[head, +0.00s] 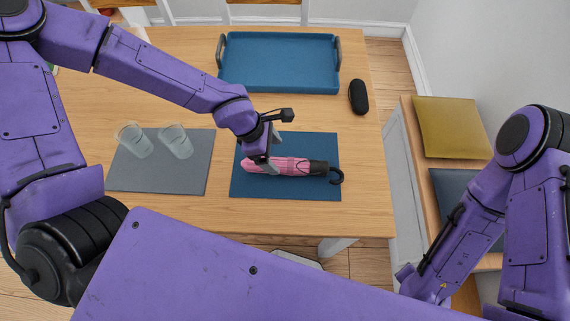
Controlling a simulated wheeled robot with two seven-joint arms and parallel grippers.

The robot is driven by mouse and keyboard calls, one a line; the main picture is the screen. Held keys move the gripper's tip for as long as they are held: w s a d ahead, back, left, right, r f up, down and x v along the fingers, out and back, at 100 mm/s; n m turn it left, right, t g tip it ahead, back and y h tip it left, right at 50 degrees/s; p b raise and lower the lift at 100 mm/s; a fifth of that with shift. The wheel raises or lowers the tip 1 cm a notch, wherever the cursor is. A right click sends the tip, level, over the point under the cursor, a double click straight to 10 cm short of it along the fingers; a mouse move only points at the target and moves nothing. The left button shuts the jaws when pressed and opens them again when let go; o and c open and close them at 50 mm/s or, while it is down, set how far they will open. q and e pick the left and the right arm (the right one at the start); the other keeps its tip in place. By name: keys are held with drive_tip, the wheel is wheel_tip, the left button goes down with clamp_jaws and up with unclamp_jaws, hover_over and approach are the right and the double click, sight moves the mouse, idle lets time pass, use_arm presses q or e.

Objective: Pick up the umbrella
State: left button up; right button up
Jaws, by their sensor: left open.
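A folded pink umbrella (293,166) with a black end and a black hooked handle lies across a dark blue placemat (285,190) on the wooden table. The handle points right. My left gripper (268,163) is over the left part of the umbrella, with its fingers down at the pink cloth. It is open; whether a finger touches the umbrella I cannot tell. My right arm hangs at the right edge of the view, and its gripper does not show.
Two clear glasses (175,141) stand on a grey placemat (192,181) to the left. A blue tray (280,86) is at the back, with a black case (358,97) right of it. A bench with a yellow cushion (450,128) stands beyond the table's right edge.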

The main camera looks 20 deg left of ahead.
sight(280, 161)
use_arm(q)
drive_tip(key=shift+d+f, duration=0.25)
drive_tip(key=shift+f, duration=0.3)
drive_tip(key=b+x, duration=0.1)
drive_tip(key=x, duration=0.3)
drive_tip(key=shift+a+f, duration=0.1)
drive_tip(key=shift+f, duration=0.1)
drive_tip(key=shift+w+d+f, duration=0.15)
drive_tip(key=shift+d+f, duration=0.1)
drive_tip(key=shift+f, duration=0.1)
drive_tip(key=shift+r, duration=0.1)
drive_tip(key=shift+c, duration=0.9)
drive_tip(key=c, duration=1.2)
